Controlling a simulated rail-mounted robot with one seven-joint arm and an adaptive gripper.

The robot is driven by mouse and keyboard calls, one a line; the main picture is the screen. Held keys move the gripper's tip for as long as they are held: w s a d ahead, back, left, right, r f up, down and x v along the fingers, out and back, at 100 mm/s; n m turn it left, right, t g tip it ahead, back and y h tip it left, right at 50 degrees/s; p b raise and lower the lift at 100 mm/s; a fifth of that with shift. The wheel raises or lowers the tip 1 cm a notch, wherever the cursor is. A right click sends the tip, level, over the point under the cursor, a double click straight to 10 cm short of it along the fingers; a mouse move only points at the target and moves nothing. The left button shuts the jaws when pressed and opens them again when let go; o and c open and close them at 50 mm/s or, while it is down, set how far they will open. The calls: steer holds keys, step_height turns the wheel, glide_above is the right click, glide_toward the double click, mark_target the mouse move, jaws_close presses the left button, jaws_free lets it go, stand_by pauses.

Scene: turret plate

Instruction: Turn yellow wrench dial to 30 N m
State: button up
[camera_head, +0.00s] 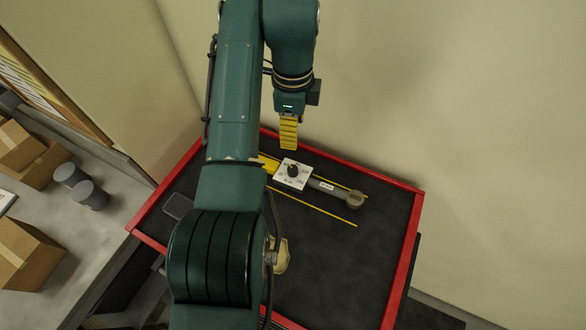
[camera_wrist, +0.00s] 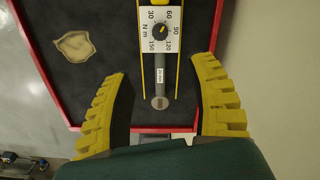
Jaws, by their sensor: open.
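The wrench lies on the dark cart top, its yellow handle (camera_head: 268,164) partly behind my arm. Its grey shaft (camera_wrist: 160,80) ends in a round head (camera_head: 355,201). A white scale plate (camera_head: 291,182), marked N m with 30, 60, 90, 120 and 150, sits on the wrench. A black dial knob (camera_wrist: 160,31) is at its middle, also visible in the head view (camera_head: 292,171). Its small orange pointer appears turned toward 60. My gripper (camera_wrist: 160,68) is open and empty, above and apart from the wrench. In the head view my gripper (camera_head: 289,146) appears near the dial.
The cart top (camera_head: 340,270) has a raised red rim (camera_head: 412,235). Yellow lines (camera_head: 320,208) run beside the wrench. A tan patch-like item (camera_wrist: 75,46) lies to one side. A grey flat item (camera_head: 178,207) lies at the left. Walls stand close behind the cart.

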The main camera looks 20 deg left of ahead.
mark_target(292, 168)
step_height(292, 168, down, 16)
steer(key=p, duration=0.2)
steer(key=shift+f+p, duration=0.2)
steer(key=shift+p, duration=0.1)
jaws_close()
